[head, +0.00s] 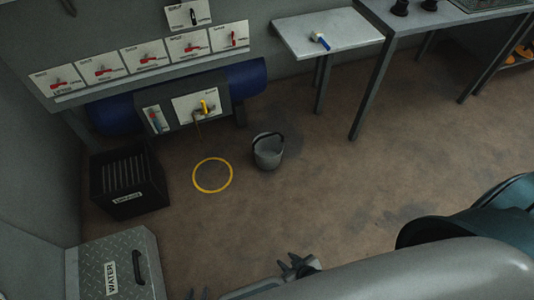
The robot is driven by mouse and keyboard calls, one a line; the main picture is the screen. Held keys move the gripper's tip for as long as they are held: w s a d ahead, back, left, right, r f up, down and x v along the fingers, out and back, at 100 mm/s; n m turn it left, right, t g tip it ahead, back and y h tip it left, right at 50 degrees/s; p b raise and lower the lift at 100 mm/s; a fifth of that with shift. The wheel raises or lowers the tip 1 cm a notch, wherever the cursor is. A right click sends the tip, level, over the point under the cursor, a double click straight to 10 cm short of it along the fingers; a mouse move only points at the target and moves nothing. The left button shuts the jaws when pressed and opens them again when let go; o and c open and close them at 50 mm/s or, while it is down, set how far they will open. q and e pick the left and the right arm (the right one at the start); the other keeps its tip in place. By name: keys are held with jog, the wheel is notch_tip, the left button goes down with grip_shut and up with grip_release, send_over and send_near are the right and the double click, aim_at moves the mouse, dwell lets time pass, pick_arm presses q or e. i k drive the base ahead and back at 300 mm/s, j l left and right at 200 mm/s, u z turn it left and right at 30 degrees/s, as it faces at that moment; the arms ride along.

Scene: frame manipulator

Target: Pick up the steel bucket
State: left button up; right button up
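The steel bucket (268,152) stands upright on the brown floor, just right of a yellow ring marked on the floor. It is grey, with a dark handle along its upper rim.
The yellow ring (212,175) is empty. A black crate (128,182) stands left of it. A metal box labelled WATER (116,265) is at lower left. A blue tank (246,79) with a yellow-handled tap is behind. A table (330,35) stands upper right. Floor right of the bucket is clear.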

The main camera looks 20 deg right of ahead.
aim_at(268, 148)
jog(key=i+l+z, duration=0.2)
jog(key=i+l, duration=0.3)
jog(key=i+l+z, duration=0.15)
jog(key=i+l, duration=0.3)
jog(key=i+l+z, duration=0.2)
jog(key=i+l, duration=0.2)
jog(key=i, duration=0.2)
